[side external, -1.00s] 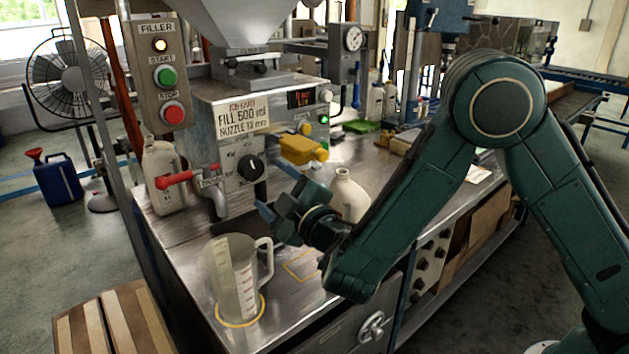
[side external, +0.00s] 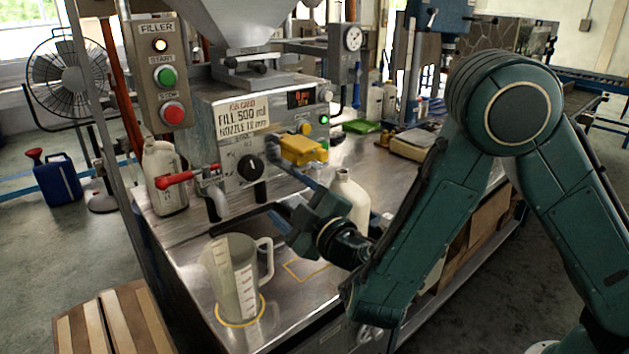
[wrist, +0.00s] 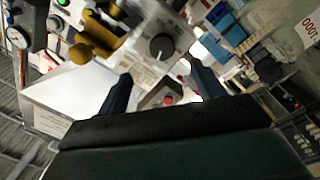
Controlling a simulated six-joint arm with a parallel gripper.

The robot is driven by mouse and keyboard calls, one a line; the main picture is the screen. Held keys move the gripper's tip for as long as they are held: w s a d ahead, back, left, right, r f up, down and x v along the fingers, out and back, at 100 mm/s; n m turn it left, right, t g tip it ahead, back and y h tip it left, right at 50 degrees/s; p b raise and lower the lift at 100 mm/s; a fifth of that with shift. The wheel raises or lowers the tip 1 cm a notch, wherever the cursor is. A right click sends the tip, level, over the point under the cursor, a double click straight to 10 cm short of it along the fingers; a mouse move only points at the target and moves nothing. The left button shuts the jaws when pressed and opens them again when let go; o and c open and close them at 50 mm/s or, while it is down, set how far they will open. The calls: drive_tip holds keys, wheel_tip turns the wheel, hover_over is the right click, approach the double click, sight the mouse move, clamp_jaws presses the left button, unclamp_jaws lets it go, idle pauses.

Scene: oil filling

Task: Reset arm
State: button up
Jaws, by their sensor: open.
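My gripper (side external: 272,183) is open and empty in the side view, pointing toward the filler machine (side external: 240,125). It hangs above the bench, between the machine front and the white bottle (side external: 350,197) partly hidden behind my wrist. In the wrist view my gripper's two fingers (wrist: 158,88) are spread apart with nothing held between them. The machine's black dial (wrist: 161,46) and yellow part (wrist: 90,42) show beyond them. A clear measuring jug (side external: 236,280) stands upright inside a yellow ring on the bench, at lower left of my gripper and apart from it.
The steel bench (side external: 188,243) has an empty yellow square outline (side external: 306,270) right of the jug. A red-handled valve (side external: 174,180) sticks out from the machine. Another white bottle (side external: 164,180) stands at its left. A slatted wooden crate (side external: 113,320) is at lower left.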

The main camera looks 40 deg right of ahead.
drive_tip(key=d+f+m+g+h, duration=0.1)
drive_tip(key=d+m+g+h, duration=0.4)
drive_tip(key=d, duration=0.7)
drive_tip(key=s+d+r+m+g, duration=0.3)
drive_tip(key=s+d+m, duration=0.3)
drive_tip(key=d, duration=0.1)
drive_tip(key=s+a+r+g+y, duration=0.1)
drive_tip(key=s+g+y, duration=0.1)
drive_tip(key=s, duration=1)
drive_tip(key=s+a+r+n+g+y, duration=0.1)
drive_tip(key=s+y, duration=0.3)
drive_tip(key=s, duration=0.8)
drive_tip(key=shift+s+a+r+n+g, duration=0.3)
drive_tip(key=shift+r+g, duration=0.45)
drive_tip(key=shift+g, duration=0.15)
